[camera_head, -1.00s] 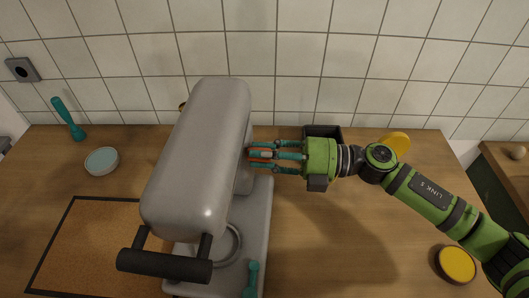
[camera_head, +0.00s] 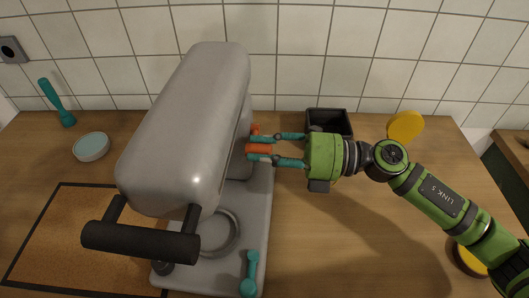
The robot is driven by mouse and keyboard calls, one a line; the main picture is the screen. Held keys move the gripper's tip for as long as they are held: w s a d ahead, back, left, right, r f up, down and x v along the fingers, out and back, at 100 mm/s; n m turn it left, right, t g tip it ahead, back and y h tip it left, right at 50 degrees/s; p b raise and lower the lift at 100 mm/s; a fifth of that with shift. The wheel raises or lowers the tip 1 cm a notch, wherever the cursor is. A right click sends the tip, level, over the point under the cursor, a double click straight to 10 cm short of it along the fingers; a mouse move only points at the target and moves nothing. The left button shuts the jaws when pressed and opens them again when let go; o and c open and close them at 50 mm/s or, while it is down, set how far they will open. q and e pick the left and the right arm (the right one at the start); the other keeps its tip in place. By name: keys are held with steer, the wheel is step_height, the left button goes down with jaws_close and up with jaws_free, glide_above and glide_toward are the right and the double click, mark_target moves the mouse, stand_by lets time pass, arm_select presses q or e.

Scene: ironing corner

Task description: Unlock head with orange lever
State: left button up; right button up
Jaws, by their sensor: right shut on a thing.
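The grey stand mixer stands on the wooden counter, with its rounded head (camera_head: 190,125) above its base (camera_head: 258,205). The orange lever (camera_head: 259,149) is on the mixer's right side, under the head. My right gripper (camera_head: 262,150) comes in from the right, its teal fingers on either side of the lever and shut on it. Another small orange part (camera_head: 256,128) shows just behind the fingers. A black handle (camera_head: 140,237) is at the head's front. A gap shows between head and base near the ring (camera_head: 218,232). My left gripper is out of view.
A dark open box (camera_head: 330,121) and a yellow round thing (camera_head: 405,126) stand behind my right arm. A yellow-topped dish (camera_head: 468,259) is partly behind the arm. A bowl (camera_head: 91,146), teal tool (camera_head: 57,103) and cork board (camera_head: 60,240) lie left. A teal knob (camera_head: 250,275) is in front.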

steer(key=shift+s+f+n+b, duration=0.2)
steer(key=shift+f+n+b, duration=0.75)
steer(key=shift+n+b, duration=0.45)
jaws_close()
steer(key=o, duration=1)
jaws_free()
steer(key=shift+r, duration=0.1)
steer(key=shift+w, duration=0.1)
steer(key=shift+d, duration=0.45)
steer(key=s+d, duration=0.1)
steer(key=d, duration=1)
